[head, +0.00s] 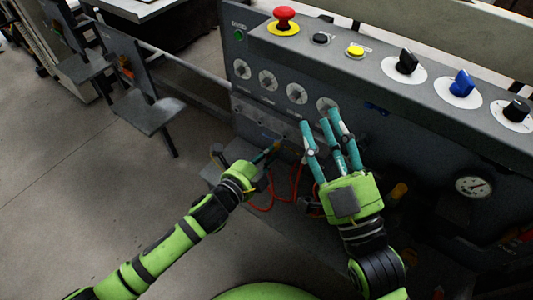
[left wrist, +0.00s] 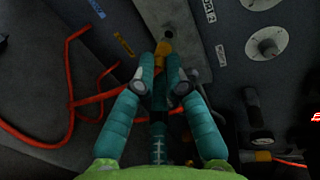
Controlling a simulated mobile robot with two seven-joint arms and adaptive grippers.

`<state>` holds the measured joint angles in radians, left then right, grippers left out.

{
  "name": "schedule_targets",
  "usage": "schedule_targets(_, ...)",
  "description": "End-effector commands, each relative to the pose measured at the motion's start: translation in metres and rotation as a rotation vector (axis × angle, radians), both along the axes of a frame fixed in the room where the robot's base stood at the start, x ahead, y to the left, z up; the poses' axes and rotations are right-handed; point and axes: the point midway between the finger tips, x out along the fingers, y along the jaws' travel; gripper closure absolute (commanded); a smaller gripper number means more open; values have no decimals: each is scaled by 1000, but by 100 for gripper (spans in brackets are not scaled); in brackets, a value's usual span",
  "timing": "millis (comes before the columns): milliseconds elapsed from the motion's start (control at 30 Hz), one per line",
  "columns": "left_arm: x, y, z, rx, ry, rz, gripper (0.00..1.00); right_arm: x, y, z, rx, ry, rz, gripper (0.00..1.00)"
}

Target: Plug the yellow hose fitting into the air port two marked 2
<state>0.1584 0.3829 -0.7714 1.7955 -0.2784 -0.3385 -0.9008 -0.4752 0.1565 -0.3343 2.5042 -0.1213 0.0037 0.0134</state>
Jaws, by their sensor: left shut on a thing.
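My left gripper (head: 266,155) is at the lower front of the grey machine panel, and its fingers also show in the left wrist view (left wrist: 160,80). It is shut on the yellow hose fitting (left wrist: 163,50), which sticks out between the fingertips. In the left wrist view the fitting lies over a grey plate (left wrist: 175,20). A white label (left wrist: 209,10) ending in 2 is at the upper right. My right gripper (head: 325,128) is open and empty before the panel.
A red hose (head: 264,207) loops below the left gripper. Another dark fitting with a yellow ring (left wrist: 262,156) is at the right of the left wrist view. Round dials (head: 267,80) and a red stop button (head: 285,16) are on the machine. Open floor (head: 100,190) lies left.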

Motion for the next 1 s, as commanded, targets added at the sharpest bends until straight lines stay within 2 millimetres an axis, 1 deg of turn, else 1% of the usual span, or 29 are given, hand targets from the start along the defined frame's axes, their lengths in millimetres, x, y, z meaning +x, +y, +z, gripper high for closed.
schedule_targets(433,0,0,0,-1,0,0,100,0,0,0,0,0,0,60)
schedule_targets(700,0,0,1,-1,1,0,100,0,0,6,0,0,0,60)
schedule_targets(1000,0,0,0,-1,1,0,100,0,0,5,0,0,0,60)
